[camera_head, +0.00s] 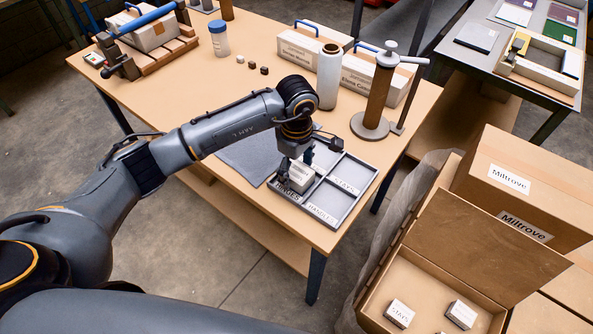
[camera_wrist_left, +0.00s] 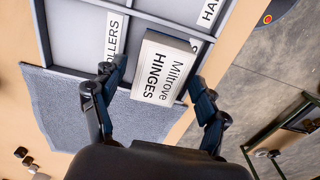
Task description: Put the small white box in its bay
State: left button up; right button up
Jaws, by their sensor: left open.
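The small white box (camera_head: 299,178), printed "Miltrove HINGES", is at the near-left bay of the grey sorting tray (camera_head: 342,213). The tray's HINGES label (camera_head: 286,194) shows just in front of it. In the left wrist view the box (camera_wrist_left: 163,70) lies between the fingers, partly over a tray label. I cannot tell whether it rests fully on the bay floor. My left gripper (camera_head: 296,167) is open, its fingers on either side of the box; it also shows in the left wrist view (camera_wrist_left: 160,78). My right gripper is not in view.
A grey mat (camera_head: 250,157) lies beside the tray. Behind stand a brown post on a round base (camera_head: 370,125), a white roll (camera_head: 329,78) and long white boxes (camera_head: 309,52). An open carton (camera_head: 405,258) holding small white boxes stands at the right.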

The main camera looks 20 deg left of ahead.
aim_at(297, 171)
pick_arm(q)
notch_tip(297, 171, up, 11)
jog(key=b, duration=0.2)
jog(key=shift+b, duration=0.35)
jog(key=shift+f, duration=0.15)
